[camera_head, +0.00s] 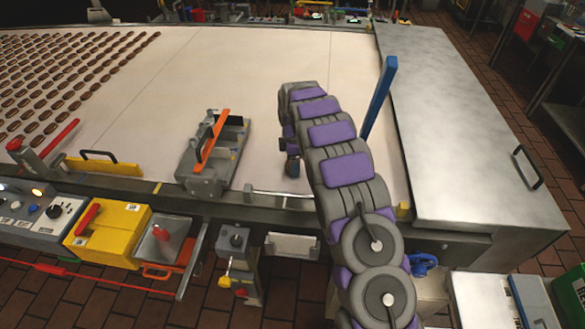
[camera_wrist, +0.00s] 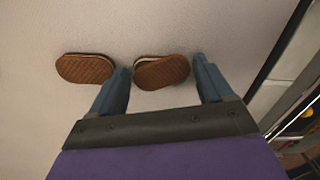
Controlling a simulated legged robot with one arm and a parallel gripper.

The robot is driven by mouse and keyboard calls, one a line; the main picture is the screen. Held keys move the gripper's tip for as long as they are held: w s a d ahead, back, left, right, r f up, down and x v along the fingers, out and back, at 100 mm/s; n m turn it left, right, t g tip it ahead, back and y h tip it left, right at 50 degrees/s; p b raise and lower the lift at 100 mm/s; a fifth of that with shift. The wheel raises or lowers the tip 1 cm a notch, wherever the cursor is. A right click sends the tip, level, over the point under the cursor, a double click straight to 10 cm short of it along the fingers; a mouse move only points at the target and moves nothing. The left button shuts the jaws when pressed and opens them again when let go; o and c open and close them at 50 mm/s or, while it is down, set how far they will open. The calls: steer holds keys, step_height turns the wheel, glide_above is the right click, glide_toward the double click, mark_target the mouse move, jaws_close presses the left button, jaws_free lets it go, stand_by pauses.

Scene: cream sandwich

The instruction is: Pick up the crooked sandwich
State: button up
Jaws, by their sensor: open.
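The crooked sandwich (camera_wrist: 162,74) lies on the pale belt in the wrist view. Its brown ridged top sits turned and shifted over the layer below, with pale cream showing at its upper left edge. My gripper (camera_wrist: 160,64) is open, with one blue-grey finger on each side of this sandwich. The sandwich lies between the fingertips; I cannot tell whether either finger touches it. A second, straighter sandwich (camera_wrist: 85,68) lies just left of the left finger. In the head view my gripper (camera_head: 292,168) points down at the belt, mostly hidden by my arm, and the crooked sandwich is hidden there.
The belt (camera_head: 260,70) has rows of many sandwiches at the far left. A grey device with an orange lever (camera_head: 210,145) stands left of my gripper. A blue post (camera_head: 380,95) and a metal cover (camera_head: 465,130) stand to the right. The belt's dark edge is close by.

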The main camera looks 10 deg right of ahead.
steer(key=c, duration=0.8)
steer(key=shift+r, duration=0.2)
